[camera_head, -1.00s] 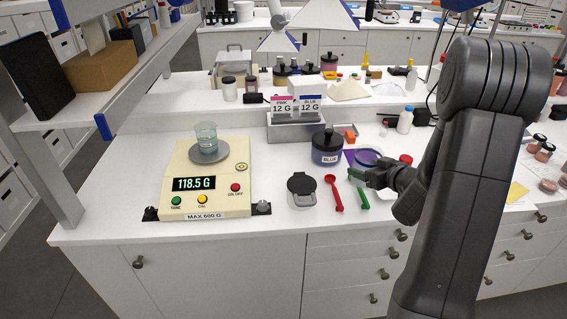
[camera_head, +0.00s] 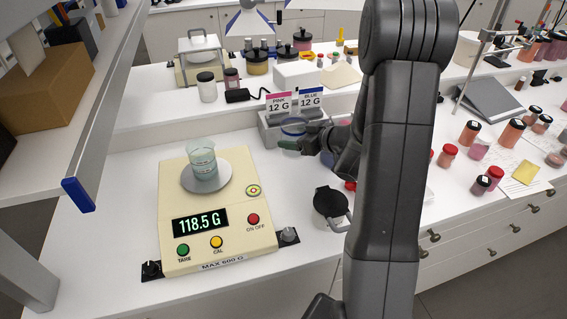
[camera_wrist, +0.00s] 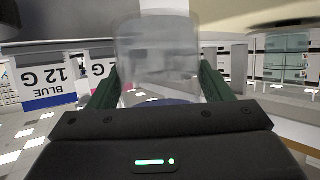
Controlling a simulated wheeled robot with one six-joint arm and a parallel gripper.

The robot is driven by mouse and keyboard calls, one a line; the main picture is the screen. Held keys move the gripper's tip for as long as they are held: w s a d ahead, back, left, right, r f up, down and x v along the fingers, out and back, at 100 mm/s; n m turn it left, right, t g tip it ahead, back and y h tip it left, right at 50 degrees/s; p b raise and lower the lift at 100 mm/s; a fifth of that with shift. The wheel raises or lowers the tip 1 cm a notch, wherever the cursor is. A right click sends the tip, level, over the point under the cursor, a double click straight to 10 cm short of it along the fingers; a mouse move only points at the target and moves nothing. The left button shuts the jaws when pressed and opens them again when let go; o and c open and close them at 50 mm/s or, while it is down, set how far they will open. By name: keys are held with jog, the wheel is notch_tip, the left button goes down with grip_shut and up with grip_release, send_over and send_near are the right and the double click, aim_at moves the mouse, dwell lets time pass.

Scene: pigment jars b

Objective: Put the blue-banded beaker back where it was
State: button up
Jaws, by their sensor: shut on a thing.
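In the wrist view the clear beaker (camera_wrist: 158,60) is between the green fingers, with the blue low in the picture. It is held in front of the grey tray (camera_head: 268,135) with the pink and blue 12 G cards. How far it is above the surface I cannot tell. Another beaker (camera_head: 202,158) stands on the round pan of the cream scale (camera_head: 215,215), which reads 118.5 G.
Several red-lidded jars (camera_head: 447,155) stand to the right. Clear counter lies around the scale.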

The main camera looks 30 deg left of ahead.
notch_tip(320, 180, down, 4)
jog(key=shift+d+f, duration=0.1)
jog(key=shift+d, duration=0.05)
jog(key=shift+f+p, duration=0.45)
jog(key=shift+f, duration=2)
jog(key=shift+f, duration=0.15)
jog(key=o, duration=1.2)
jog(key=shift+o, duration=0.2)
jog(key=b+v, duration=0.1)
jog(key=v, duration=1.1)
jog(key=shift+b, duration=0.35)
